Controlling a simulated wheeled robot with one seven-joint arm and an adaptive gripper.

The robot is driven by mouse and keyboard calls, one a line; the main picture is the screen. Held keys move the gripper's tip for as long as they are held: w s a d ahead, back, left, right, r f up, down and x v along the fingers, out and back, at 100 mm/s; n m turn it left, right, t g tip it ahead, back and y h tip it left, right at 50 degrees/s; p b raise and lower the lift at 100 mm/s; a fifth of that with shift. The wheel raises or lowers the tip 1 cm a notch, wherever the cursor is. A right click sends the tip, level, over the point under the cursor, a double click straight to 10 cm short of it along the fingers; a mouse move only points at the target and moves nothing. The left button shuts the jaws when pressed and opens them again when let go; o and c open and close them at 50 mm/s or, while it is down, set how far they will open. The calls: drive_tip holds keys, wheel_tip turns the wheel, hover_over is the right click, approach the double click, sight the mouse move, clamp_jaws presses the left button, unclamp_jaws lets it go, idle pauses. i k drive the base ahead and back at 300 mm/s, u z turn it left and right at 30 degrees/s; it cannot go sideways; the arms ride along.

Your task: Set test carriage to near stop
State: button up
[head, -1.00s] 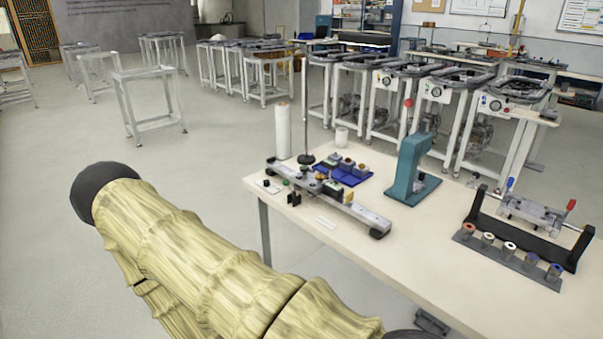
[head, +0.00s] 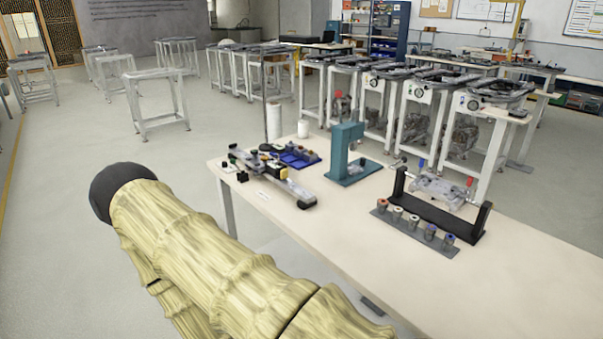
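A black frame (head: 488,222) stands on the right part of the bench, with a grey metal carriage-like block (head: 440,190) on its cross rod. I cannot tell for certain which unit holds the test carriage, nor where the near stop is. My gripper is not in view; only my yellow-wrapped arm shows, left of the bench.
The pale bench (head: 345,230) runs toward the lower right, its near right part bare. A teal press-like stand (head: 345,152), a blue tray (head: 294,157) and a row of several small cylinders (head: 414,222) stand on it. Open floor lies to the left.

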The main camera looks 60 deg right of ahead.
sight(273, 167)
drive_tip(key=u, duration=0.05)
drive_tip(key=k, duration=0.25)
drive_tip(key=z, duration=0.8)
